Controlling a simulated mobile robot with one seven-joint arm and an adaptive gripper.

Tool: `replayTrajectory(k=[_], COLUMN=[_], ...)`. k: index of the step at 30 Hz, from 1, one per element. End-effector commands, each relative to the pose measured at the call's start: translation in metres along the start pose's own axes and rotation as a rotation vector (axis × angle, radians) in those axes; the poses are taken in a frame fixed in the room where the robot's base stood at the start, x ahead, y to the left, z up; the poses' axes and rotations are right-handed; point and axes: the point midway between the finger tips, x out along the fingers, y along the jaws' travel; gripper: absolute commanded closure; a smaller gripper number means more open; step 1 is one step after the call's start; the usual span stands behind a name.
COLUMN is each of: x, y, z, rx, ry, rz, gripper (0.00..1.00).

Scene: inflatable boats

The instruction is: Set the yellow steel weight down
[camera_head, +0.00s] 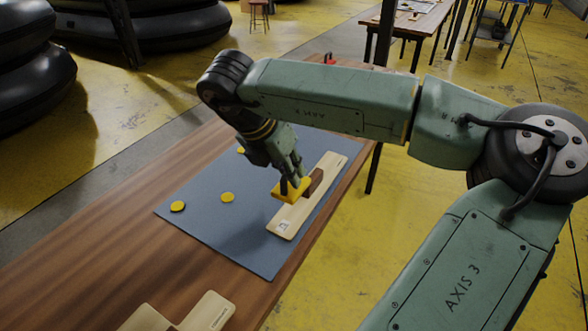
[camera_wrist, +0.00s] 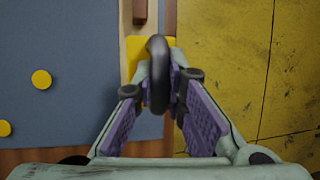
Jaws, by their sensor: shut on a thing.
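The yellow steel weight (camera_head: 286,194) is under my gripper (camera_head: 294,180), over the near half of a pale wooden board (camera_head: 283,219). In the wrist view its yellow body (camera_wrist: 135,57) shows behind a dark ring-shaped handle (camera_wrist: 157,60). My gripper is shut on this handle, with a finger on each side in the wrist view (camera_wrist: 160,85). I cannot tell whether the weight touches the board or hangs just above it. A brown block (camera_head: 315,181) sits on the board just beyond the weight.
The board lies on a blue-grey mat (camera_head: 205,225) on a wooden table (camera_head: 95,235). Yellow discs (camera_head: 227,197) lie on the mat to the left. Pale wooden pieces (camera_head: 205,312) are at the near edge. The table's right edge is close to the board, with yellow floor (camera_wrist: 225,60) beyond.

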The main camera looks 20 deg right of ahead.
Motion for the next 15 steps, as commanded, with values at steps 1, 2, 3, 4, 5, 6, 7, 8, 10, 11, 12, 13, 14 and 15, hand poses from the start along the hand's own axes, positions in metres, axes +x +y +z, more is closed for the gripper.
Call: replayTrajectory(k=[1,2,3,4,5,6,7,8,10,11,12,13,14,15], x=[-0.001,-0.001,-0.001,0.0,0.002,0.005,0.009,0.013,0.024,0.029,0.036,0.041,0.045,0.05], y=[0.0,-0.001,0.0,0.0,0.0,0.001,0.002,0.002,0.005,0.006,0.008,0.009,0.01,0.011], z=[0.001,0.001,0.0,0.0,-0.001,-0.002,-0.004,-0.005,-0.011,-0.013,-0.015,-0.018,-0.019,-0.021], rx=[0.005,0.006,0.008,0.008,0.009,0.009,0.008,0.008,0.005,0.005,0.006,0.006,0.006,0.006], ry=[-0.001,-0.001,0.0,0.0,0.0,0.001,0.001,0.001,0.002,0.003,0.002,0.002,0.003,0.002], rz=[-0.001,-0.002,-0.002,-0.003,-0.003,-0.003,-0.003,-0.004,-0.002,-0.001,-0.002,-0.002,-0.001,-0.001], gripper=[1.0,1.0,1.0,1.0,1.0,1.0,1.0,1.0,1.0,1.0,1.0,1.0,1.0,1.0])
